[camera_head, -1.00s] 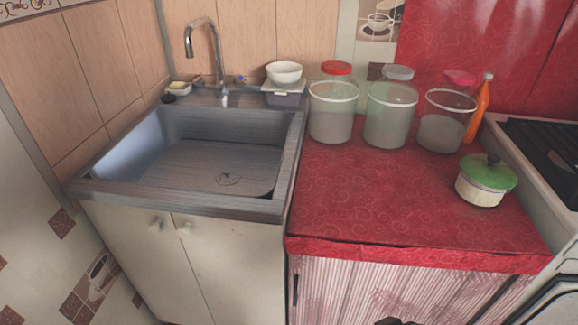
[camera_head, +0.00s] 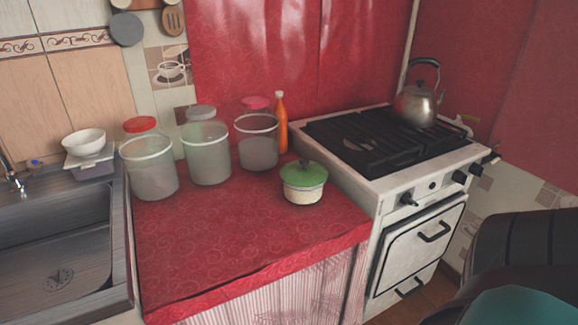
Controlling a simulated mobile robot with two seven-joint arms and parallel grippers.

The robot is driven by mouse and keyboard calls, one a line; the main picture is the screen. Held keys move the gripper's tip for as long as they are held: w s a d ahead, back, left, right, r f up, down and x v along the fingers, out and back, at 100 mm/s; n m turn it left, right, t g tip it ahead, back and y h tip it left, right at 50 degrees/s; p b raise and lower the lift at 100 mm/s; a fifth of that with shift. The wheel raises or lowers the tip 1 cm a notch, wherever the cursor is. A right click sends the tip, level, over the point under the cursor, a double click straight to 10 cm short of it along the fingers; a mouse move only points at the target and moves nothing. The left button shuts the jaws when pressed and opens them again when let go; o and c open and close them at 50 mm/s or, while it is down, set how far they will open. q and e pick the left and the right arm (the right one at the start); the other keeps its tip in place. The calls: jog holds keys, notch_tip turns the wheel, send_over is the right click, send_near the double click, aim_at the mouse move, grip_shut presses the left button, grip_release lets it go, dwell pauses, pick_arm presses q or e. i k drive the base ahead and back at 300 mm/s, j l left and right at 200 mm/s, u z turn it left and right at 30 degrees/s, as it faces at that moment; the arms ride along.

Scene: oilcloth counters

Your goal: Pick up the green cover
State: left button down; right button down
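The green cover (camera_head: 304,173) is a round lid with a dark knob. It sits on a small cream pot (camera_head: 303,193) on the red oilcloth counter, near the counter's right side by the stove. Neither of my grippers shows in the head view. A dark and teal shape fills the lower right corner, and I cannot tell what part it is.
Several clear jars, among them one at the left (camera_head: 150,172), stand behind and left of the pot, with an orange bottle (camera_head: 281,124). A stove (camera_head: 345,178) with a kettle (camera_head: 417,103) is at right, a sink (camera_head: 60,240) at left. The counter's front (camera_head: 225,240) is clear.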

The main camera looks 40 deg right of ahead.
aim_at(302, 172)
jog(key=z, duration=1.55)
